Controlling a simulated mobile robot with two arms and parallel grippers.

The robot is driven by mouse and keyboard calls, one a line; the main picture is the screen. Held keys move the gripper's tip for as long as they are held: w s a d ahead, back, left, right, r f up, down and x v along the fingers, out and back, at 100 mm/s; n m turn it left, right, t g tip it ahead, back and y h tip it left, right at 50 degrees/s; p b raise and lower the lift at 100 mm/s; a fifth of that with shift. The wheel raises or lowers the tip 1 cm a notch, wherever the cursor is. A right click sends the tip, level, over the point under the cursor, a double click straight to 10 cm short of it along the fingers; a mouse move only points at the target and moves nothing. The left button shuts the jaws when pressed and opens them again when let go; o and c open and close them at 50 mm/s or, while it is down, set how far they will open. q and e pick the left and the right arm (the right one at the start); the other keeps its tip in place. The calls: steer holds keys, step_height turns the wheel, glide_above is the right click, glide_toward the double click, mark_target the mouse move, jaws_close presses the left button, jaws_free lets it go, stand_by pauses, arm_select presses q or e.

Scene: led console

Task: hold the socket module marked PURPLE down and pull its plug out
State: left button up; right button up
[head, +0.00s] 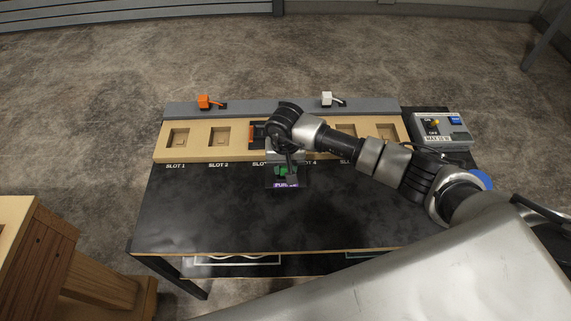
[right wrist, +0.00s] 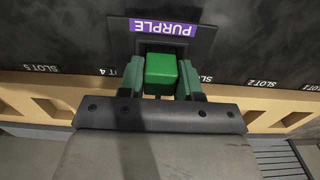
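The socket module marked PURPLE (head: 271,184) is a dark block on the black table top, in front of the SLOT 3 and SLOT 4 labels. Its purple label reads upside down in the right wrist view (right wrist: 163,27). A green plug (head: 282,171) sits at the module; it also shows as a green block in the right wrist view (right wrist: 162,72). My right gripper (right wrist: 162,80) is over the module, with one green finger on each side of the plug. Whether the fingers press on the plug cannot be told. My left gripper is not in view.
A wooden slot board (head: 198,137) runs along the back of the table. A dark module with orange (head: 251,136) sits at the third slot. Orange (head: 204,102) and white (head: 327,99) plugs lie behind. A switch box (head: 443,130) stands at right. The front table top (head: 215,215) is clear.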

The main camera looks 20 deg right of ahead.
steer(key=o, duration=0.4)
step_height(320, 180, up, 10)
steer(key=shift+f+b, duration=0.1)
steer(key=shift+b, duration=1.05)
steer(key=shift+r, duration=0.5)
